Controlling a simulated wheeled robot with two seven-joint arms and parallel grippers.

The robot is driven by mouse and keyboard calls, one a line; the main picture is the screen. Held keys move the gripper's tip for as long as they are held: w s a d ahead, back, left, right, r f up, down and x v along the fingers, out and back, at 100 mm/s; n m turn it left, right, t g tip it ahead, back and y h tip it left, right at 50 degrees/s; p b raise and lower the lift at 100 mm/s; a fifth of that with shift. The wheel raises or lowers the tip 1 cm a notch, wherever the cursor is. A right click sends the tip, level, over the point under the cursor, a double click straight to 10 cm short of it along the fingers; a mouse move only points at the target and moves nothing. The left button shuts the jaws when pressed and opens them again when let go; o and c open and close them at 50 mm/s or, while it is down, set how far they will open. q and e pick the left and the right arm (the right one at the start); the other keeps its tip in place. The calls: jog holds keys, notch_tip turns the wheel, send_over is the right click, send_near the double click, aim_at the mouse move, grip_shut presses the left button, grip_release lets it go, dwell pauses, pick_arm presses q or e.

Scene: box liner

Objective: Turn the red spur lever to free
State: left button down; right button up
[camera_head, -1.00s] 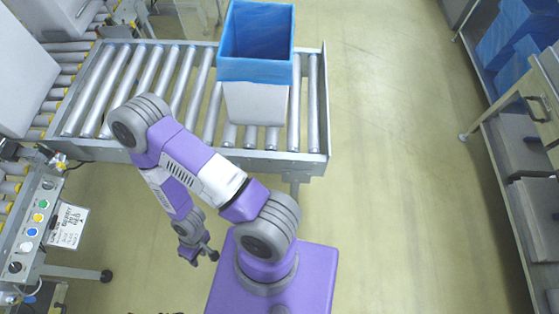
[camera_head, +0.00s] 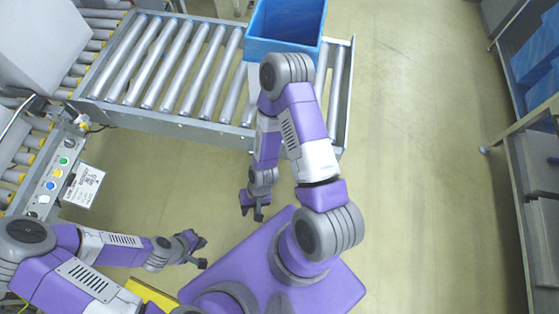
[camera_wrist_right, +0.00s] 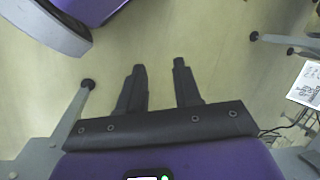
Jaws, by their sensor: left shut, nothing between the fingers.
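I cannot make out a red spur lever in either view. My left gripper (camera_head: 204,253) comes in from the lower left and is shut and empty above the floor, below the control panel (camera_head: 52,178). My right gripper (camera_head: 252,212) hangs over the floor in front of the roller conveyor (camera_head: 180,122). In the right wrist view its two dark fingers (camera_wrist_right: 159,66) are apart, with only floor between them. Both grippers are clear of the conveyor and the panel.
A blue-lined box (camera_head: 285,48) stands on the conveyor's right end, partly behind my right arm. A large pale box (camera_head: 55,40) is at upper left. A printed card (camera_head: 85,185) hangs beside the panel. Shelving (camera_head: 530,160) lines the right. The floor between is clear.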

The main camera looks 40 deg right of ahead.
jog(key=s+a+f+m+g+y, duration=0.1)
jog(key=s+f+m+y, duration=0.2)
jog(key=m, duration=1)
jog(key=s+a+f+m+y, duration=0.1)
jog(key=f+m+y, duration=0.3)
jog(key=m, duration=0.9)
jog(key=w+d+f+m+t+y+b, duration=0.15)
jog(key=w+m+t, duration=0.3)
jog(key=m, duration=0.55)
jog(key=w+d+m+t+y, duration=0.1)
jog(key=w+d+m+t, duration=0.1)
jog(key=w+m+t, duration=0.5)
jog(key=d+f+m+t+h, duration=0.4)
jog(key=d+m+t+h, duration=0.55)
jog(key=d+m, duration=0.8)
jog(key=w+a+m+g+h+b, duration=0.1)
jog(key=w+a+m+g+h, duration=0.1)
jog(key=w, duration=0.5)
jog(key=shift+a+m, duration=0.6)
jog(key=shift+m, duration=0.05)
